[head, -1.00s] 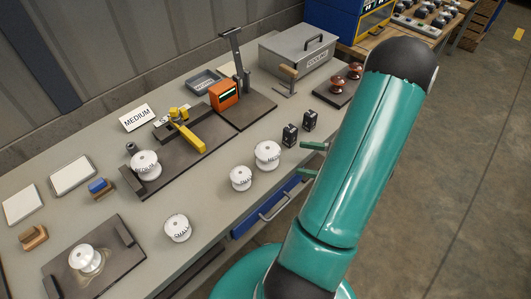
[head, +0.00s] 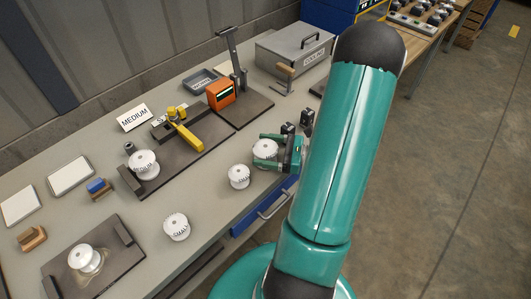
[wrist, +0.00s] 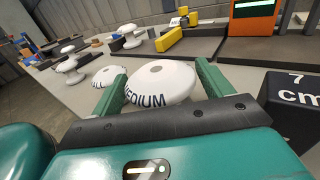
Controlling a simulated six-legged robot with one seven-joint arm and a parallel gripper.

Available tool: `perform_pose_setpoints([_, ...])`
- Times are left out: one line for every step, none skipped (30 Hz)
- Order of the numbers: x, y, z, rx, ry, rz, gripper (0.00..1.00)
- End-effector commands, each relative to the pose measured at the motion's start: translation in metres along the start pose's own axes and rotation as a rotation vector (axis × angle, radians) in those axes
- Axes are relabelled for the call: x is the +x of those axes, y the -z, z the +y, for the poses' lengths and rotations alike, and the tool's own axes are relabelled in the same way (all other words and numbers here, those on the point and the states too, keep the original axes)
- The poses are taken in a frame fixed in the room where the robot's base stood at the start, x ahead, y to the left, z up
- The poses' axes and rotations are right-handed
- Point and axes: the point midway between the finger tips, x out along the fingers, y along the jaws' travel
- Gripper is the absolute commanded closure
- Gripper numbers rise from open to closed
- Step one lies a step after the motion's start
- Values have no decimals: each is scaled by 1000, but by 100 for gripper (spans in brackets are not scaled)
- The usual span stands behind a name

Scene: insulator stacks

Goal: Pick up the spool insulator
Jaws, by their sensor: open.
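The spool's lower part is hidden in the wrist view.
A black block marked 7 cm (wrist: 292,102) stands close to the right of my gripper. A dark fixture with a yellow handle (head: 186,135), an orange meter (head: 221,94) and a MEDIUM sign (head: 135,117) are behind. Another spool (head: 87,259) sits on a dark plate at front left.

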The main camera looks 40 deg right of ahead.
Motion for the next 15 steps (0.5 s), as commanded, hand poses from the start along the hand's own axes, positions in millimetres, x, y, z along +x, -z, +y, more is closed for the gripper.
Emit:
perform_pose_setpoints([0,0,0,0,0,0,21])
perform_pose_setpoints([0,0,0,0,0,0,21])
perform_pose_setpoints([0,0,0,0,0,0,27])
perform_pose_setpoints([0,0,0,0,0,0,33])
perform_pose_setpoints([0,0,0,0,0,0,39])
perform_pose_setpoints([0,0,0,0,0,0,47])
perform_pose_setpoints([0,0,0,0,0,0,53])
perform_pose_setpoints([0,0,0,0,0,0,59])
perform_pose_setpoints([0,0,0,0,0,0,66])
perform_pose_setpoints([0,0,0,-1,0,-1,68])
perform_pose_setpoints([0,0,0,-1,0,-1,68])
perform_pose_setpoints([0,0,0,-1,0,-1,68])
perform_pose_setpoints([0,0,0,-1,0,-1,68])
perform_pose_setpoints([0,0,0,-1,0,-1,68])
perform_pose_setpoints([-1,0,0,-1,0,-1,68])
